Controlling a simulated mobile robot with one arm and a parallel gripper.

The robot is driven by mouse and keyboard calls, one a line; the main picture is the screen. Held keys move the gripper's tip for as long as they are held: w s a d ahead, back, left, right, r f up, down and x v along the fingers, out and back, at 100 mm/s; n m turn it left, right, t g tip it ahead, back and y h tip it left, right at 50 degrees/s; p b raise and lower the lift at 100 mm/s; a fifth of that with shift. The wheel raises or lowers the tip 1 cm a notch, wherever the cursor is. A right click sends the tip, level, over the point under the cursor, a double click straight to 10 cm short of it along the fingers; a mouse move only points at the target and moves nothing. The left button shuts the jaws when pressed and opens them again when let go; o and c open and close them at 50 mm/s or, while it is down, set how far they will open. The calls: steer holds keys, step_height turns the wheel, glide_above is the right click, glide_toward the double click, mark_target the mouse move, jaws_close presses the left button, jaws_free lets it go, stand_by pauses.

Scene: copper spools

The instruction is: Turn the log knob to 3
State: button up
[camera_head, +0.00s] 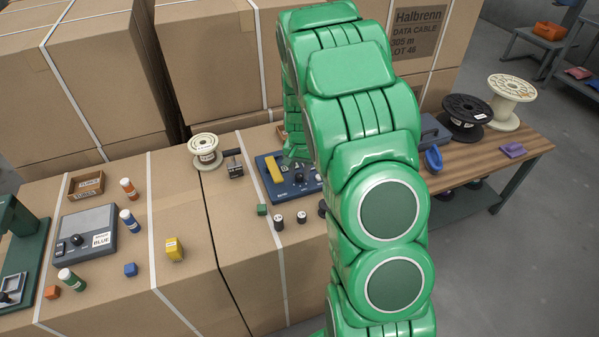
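A blue control panel (270,187) lies on the cardboard boxes near the middle, with a yellow block-like part (274,168) and a black knob (299,178) on it. Its right part is hidden by my green arm. A grey panel (95,222) at the left also bears a black knob (78,240) and a label reading BLUE. I cannot read which knob is the log knob, nor any dial setting. My arm rises through the middle, and a green part of it comes down behind, by the blue panel's far edge. My gripper does not show clearly; my arm hides that area.
Small spools (278,222) and a green cube (262,210) stand before the blue panel. A cream spool (205,151) and a metal clamp-like device (234,167) stand behind left. Tall cartons (80,80) block the back. Large spools (466,112) stand on the wooden table at right.

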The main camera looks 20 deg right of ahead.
mark_target(300, 175)
step_height(300, 175, up, 6)
steer(key=shift+r, duration=0.35)
steer(key=shift+s+r, duration=0.1)
steer(key=s+a+r+n, duration=0.1)
steer(key=s+a+r, duration=0.2)
steer(key=s+r, duration=0.3)
steer(key=s+a+r+n+g, duration=0.1)
steer(key=s+a+r, duration=0.25)
steer(key=s, duration=0.35)
steer(key=s+a+r+n, duration=0.1)
steer(key=s+a+r, duration=0.1)
steer(key=s+r, duration=0.4)
steer(key=s+a+r+n+g, duration=0.1)
steer(key=s+a+r+n, duration=0.1)
steer(key=s, duration=1.8)
steer(key=shift+s+n, duration=0.2)
steer(key=shift+n, duration=0.6)
